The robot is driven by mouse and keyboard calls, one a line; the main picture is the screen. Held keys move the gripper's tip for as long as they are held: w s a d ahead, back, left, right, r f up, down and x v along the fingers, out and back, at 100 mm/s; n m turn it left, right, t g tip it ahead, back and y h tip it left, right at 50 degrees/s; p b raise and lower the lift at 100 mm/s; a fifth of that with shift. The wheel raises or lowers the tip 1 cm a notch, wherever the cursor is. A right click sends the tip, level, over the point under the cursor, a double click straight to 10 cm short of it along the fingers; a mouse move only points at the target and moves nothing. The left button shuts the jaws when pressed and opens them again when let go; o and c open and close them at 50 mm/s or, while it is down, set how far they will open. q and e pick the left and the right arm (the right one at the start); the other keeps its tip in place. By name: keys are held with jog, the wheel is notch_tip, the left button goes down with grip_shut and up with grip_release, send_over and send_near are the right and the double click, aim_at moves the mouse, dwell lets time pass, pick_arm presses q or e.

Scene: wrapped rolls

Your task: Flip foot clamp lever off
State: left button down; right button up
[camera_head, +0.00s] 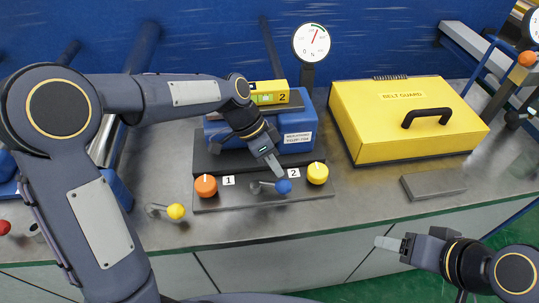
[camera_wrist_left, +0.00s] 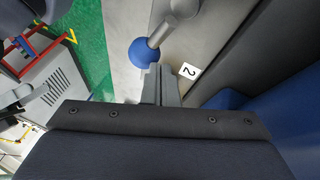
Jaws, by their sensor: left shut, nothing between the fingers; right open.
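In the left wrist view the blue knob (camera_wrist_left: 142,53) is just beyond my fingertips. My left gripper (camera_head: 275,167) is shut and empty, pointing down just above the knob; I cannot tell whether it touches. Another lever with a yellow knob (camera_head: 176,212) stands left of the panel. No label shows which lever is the foot clamp. My right gripper (camera_head: 388,243) is open and empty, before the bench's front edge.
An orange knob (camera_head: 206,186) and a yellow knob (camera_head: 318,173) flank the blue lever. Behind it is a blue block (camera_head: 296,128) with a yellow level. A yellow belt guard (camera_head: 372,122) and a grey slab (camera_head: 433,184) are to the right. A gauge (camera_head: 311,43) stands behind.

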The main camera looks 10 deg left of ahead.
pick_arm(q)
jog(key=shift+s+d+f+m+g+y, duration=0.15)
jog(key=shift+s+m+g, duration=0.15)
jog(key=shift+m, duration=0.2)
jog(key=shift+s+d+r+m+g+y, duration=0.1)
jog(key=shift+s+m+g+y, duration=0.15)
jog(key=shift+m, duration=0.25)
dwell(0.3)
jog(key=shift+s+m+g, duration=0.3)
jog(key=shift+m+g, duration=0.15)
jog(key=shift+m, duration=0.35)
jog(key=m, duration=0.1)
jog(key=s+m+g+y, duration=0.1)
jog(key=m, duration=0.1)
jog(key=shift+s+m+p, duration=0.3)
jog(key=shift+p, duration=0.1)
jog(key=m, duration=0.1)
jog(key=s+m+y, duration=0.1)
jog(key=m+g+y+p, duration=0.1)
jog(key=shift+s+a+m, duration=0.25)
jog(key=shift+m, duration=0.05)
jog(key=shift+s+a+m+y+p, duration=0.3)
jog(key=shift+m+y, duration=0.25)
jog(key=shift+m, duration=0.4)
jog(key=shift+s+a+m+y+p, duration=0.2)
jog(key=shift+s+m+y, duration=0.25)
jog(key=shift+m, duration=0.5)
jog(key=v, duration=0.8)
jog(key=shift+w, duration=0.15)
